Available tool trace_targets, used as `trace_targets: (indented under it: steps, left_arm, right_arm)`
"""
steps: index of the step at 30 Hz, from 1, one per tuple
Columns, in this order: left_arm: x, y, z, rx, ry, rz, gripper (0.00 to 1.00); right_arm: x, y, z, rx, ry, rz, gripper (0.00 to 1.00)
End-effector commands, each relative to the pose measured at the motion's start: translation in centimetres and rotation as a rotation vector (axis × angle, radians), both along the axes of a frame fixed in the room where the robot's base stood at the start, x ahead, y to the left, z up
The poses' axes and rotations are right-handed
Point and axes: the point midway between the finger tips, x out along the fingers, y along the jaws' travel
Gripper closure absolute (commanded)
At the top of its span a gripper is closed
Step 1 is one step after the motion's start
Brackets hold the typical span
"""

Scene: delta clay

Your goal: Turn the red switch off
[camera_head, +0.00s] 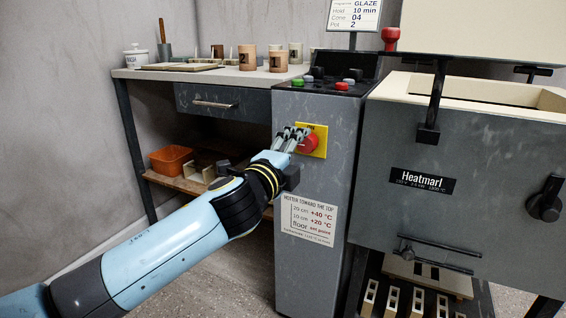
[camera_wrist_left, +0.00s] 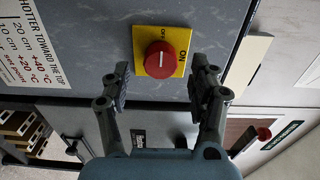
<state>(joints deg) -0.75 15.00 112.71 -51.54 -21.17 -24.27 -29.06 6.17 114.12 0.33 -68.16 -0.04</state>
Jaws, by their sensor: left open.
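The red switch (camera_head: 310,143) is a round knob on a yellow plate (camera_head: 319,131), on the front of a grey cabinet. In the left wrist view the red knob (camera_wrist_left: 158,60) shows face on, with a pale line on it and the word ON at the right of the yellow plate (camera_wrist_left: 180,37). Smaller lettering sits above the knob. My left gripper (camera_head: 291,138) is open just in front of the switch, its fingers at the knob's left in the head view. In the wrist view its fingers (camera_wrist_left: 163,70) stand apart on either side of the knob; contact cannot be told.
Small coloured buttons (camera_head: 341,86) sit on the cabinet's sloped top. A red mushroom knob (camera_head: 390,37) stands by the grey Heatmarl kiln (camera_head: 462,150) at right. A bench (camera_head: 150,73) with pots is at left, an orange bin (camera_head: 171,158) below.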

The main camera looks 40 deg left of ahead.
Motion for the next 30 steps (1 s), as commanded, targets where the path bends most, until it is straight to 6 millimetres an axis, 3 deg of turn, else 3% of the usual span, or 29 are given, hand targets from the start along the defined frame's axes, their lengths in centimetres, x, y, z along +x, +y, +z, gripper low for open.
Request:
trace_targets:
  steps: [6,12,30]
  left_arm:
    - [-5.0,-1.2,-0.2,0.000,0.004,0.001,0.39]
    - [-7.8,-1.8,-0.1,0.000,0.003,0.002,0.39]
    - [-8.4,-2.0,0.0,0.000,0.001,0.001,0.39]
  right_arm:
    - [0.0,0.0,0.0,0.000,0.000,0.000,0.27]
    - [0.0,0.0,0.0,0.000,-0.001,-0.001,0.27]
    - [0.0,0.0,0.0,0.000,-0.001,-0.001,0.27]
